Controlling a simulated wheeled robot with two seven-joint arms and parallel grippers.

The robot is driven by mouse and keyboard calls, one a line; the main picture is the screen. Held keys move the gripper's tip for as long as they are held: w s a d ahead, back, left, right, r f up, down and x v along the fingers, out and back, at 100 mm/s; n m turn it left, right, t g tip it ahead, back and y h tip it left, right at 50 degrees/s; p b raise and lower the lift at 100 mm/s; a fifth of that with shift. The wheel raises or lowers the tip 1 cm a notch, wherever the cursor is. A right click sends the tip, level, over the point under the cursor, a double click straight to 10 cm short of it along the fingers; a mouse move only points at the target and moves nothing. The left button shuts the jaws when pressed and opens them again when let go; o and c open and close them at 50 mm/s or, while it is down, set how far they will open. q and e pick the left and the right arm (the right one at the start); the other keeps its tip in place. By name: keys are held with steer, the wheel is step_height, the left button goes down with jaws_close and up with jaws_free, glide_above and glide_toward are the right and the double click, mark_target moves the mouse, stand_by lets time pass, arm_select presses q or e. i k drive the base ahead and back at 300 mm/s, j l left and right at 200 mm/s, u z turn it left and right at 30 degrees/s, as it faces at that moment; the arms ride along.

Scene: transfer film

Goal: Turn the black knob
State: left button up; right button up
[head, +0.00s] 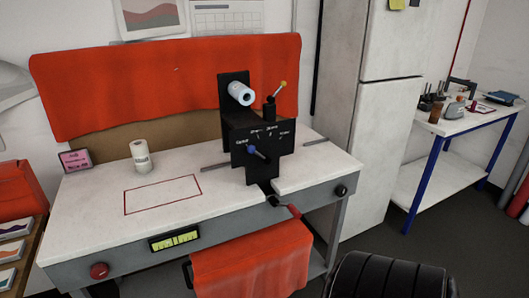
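A small round black knob (341,190) sits on the grey front face of the white-topped workbench (90,220), near its right end. A black machine (262,140) stands on the bench, with a white roll on its upper part and a blue-ended lever (252,150) on its labelled front. A red knob (99,270) is on the bench's front face at the left. Neither of my grippers is in view.
An orange cloth (250,265) hangs at the bench front beside a yellow-green gauge (174,240). A black ribbed object (385,277) is at the bottom right. A white roll (140,157) stands on the bench. A white cabinet (385,100) and a blue-legged table (430,165) are to the right.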

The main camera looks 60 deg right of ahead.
mark_target(342, 190)
steer(key=z, duration=1.4)
steer(key=l, duration=0.15)
